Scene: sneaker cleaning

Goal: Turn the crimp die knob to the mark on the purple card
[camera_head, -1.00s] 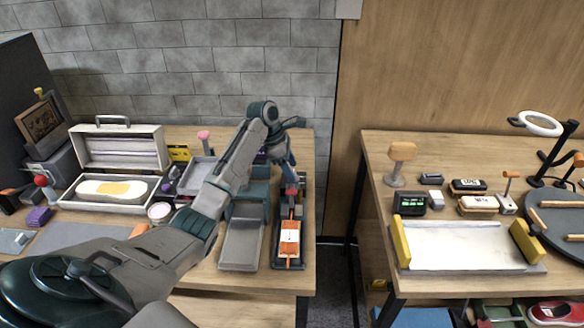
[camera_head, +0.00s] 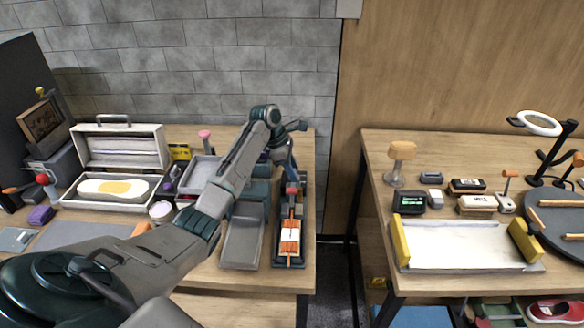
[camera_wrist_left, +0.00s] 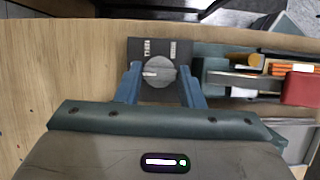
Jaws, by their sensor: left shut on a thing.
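The crimp die knob (camera_wrist_left: 158,72) is a round grey disc with a white pointer line, on a dark plate (camera_wrist_left: 137,47) with small white lettering. In the left wrist view the pointer lies roughly level. My left gripper (camera_wrist_left: 159,80) is shut on the knob, with one blue finger on each side. In the head view my left gripper (camera_head: 288,168) reaches down at the back of the left table, and the knob is hidden there. A small purple patch (camera_head: 263,158) shows behind my arm; I cannot tell if it is the card. My right gripper is not in view.
Right of the knob, the wrist view shows a red block (camera_wrist_left: 301,88) and orange strips. A grey tray (camera_head: 242,242) and a slim orange-and-white holder (camera_head: 290,238) stand in front of my gripper. A white case (camera_head: 118,150) is at left. A gap separates the right table (camera_head: 375,150).

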